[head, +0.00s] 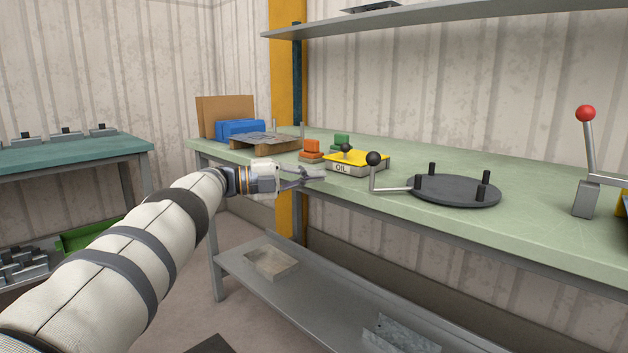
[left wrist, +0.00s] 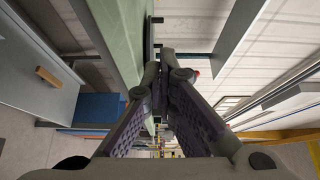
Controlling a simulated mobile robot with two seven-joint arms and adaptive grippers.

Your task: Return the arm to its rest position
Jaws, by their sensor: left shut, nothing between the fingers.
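My left arm (head: 150,240) reaches in from the lower left in the head view. Its gripper (head: 318,178) is at the front edge of the green workbench (head: 545,219), in front of the yellow oil box (head: 342,168). In the left wrist view the gripper (left wrist: 166,62) has its fingertips together with nothing between them. The bench runs along the left of the fingers there. My right gripper is in neither view.
On the bench are a dark round plate (head: 455,192) with pegs and a crank, a red-knobbed lever (head: 587,150), an orange block (head: 312,148) and a wooden pallet (head: 262,143). A lower shelf (head: 330,291) lies underneath. A teal table (head: 70,153) stands at left.

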